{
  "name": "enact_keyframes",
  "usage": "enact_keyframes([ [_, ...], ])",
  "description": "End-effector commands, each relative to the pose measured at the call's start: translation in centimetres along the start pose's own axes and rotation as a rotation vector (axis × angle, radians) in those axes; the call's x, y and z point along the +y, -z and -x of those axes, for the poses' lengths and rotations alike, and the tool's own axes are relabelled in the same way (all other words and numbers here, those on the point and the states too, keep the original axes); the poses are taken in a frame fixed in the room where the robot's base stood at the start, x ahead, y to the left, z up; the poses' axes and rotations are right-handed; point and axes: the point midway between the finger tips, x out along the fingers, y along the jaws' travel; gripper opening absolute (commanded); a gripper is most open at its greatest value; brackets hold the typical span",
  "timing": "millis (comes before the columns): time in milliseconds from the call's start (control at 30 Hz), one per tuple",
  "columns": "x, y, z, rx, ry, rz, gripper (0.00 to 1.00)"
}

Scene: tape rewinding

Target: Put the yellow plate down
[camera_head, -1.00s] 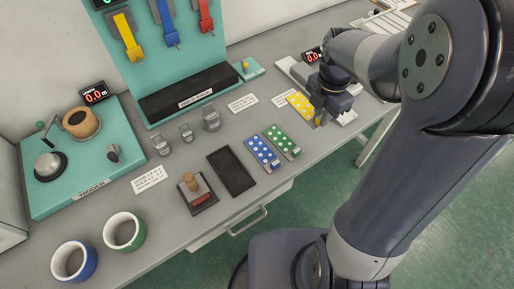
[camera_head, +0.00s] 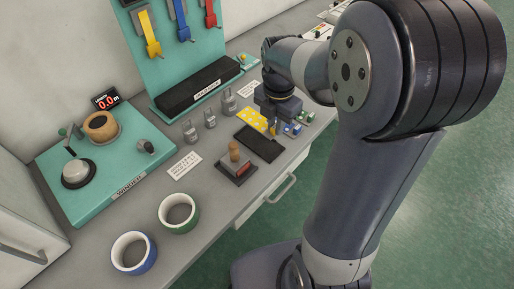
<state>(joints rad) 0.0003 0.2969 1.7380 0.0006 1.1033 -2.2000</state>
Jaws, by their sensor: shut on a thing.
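The yellow plate (camera_head: 252,119) with pale dots is held at its right end by my gripper (camera_head: 272,124), which is shut on it. The plate shows just behind and left of the black rectangular tray (camera_head: 262,147); I cannot tell its exact height above the table. My gripper and wrist hide part of the plate's right end. The blue plate (camera_head: 291,130) and the green plate (camera_head: 306,118) lie to the right of my gripper, partly hidden by it.
A stamp with a wooden knob (camera_head: 234,155) stands left of the black tray. Several metal weights (camera_head: 210,119) stand behind it.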

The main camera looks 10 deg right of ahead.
Motion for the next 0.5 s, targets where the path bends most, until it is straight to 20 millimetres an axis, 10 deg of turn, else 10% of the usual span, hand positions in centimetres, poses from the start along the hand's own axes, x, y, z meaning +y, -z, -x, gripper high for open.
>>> enact_keyframes([
  [500,-0.1,0.1,-7.5,0.003,0.004,0.000,0.00],
])
